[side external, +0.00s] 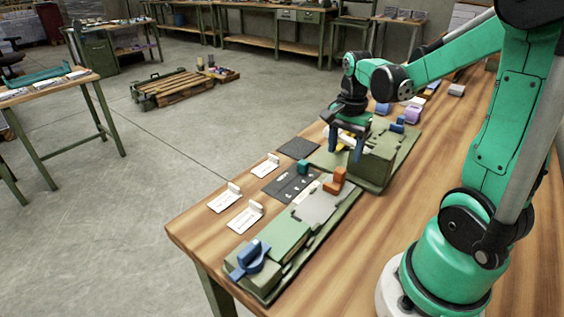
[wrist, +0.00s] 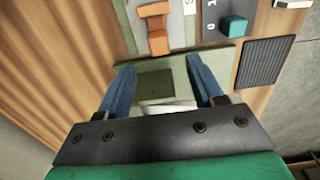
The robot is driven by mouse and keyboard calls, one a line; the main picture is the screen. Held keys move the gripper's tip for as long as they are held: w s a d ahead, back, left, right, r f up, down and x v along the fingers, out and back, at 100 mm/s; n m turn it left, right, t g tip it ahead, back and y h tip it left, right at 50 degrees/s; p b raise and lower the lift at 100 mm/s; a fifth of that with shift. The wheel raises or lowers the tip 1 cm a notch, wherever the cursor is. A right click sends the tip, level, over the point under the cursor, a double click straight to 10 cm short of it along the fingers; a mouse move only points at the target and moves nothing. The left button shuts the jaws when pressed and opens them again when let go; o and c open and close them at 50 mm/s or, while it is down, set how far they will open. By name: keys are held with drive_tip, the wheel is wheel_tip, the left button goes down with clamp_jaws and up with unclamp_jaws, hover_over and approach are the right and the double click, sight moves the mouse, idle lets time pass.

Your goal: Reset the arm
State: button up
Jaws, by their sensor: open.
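My gripper (side external: 346,146) is on the far part of the wooden table, over the green board with the olive-green block (side external: 374,160). Its two blue fingers are apart in the wrist view (wrist: 162,82), with nothing clearly held between them. The olive-green surface (wrist: 155,87) shows between the fingers, and a white piece (wrist: 168,107) shows close to the gripper body. In the side view a white and yellow piece sits by the fingers; whether they touch it I cannot tell. My arm reaches out from the right, bent down over the table.
An orange block (side external: 335,182) and a teal block (side external: 304,167) stand nearer. A blue-handled piece (side external: 249,258) sits on the near green board. White cards with stands (side external: 246,218) line the left edge. A dark ridged pad (side external: 298,147) lies left of my gripper. Several small coloured blocks lie behind it.

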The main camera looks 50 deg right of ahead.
drive_tip(key=w+a+r+n+t, duration=0.1)
drive_tip(key=a+r+n+t, duration=0.1)
drive_tip(key=a+n, duration=0.6)
drive_tip(key=w+a+r+n+t, duration=0.1)
drive_tip(key=a+r+n+t, duration=0.2)
drive_tip(key=a+n+t, duration=0.2)
drive_tip(key=a+n, duration=0.3)
drive_tip(key=n, duration=0.2)
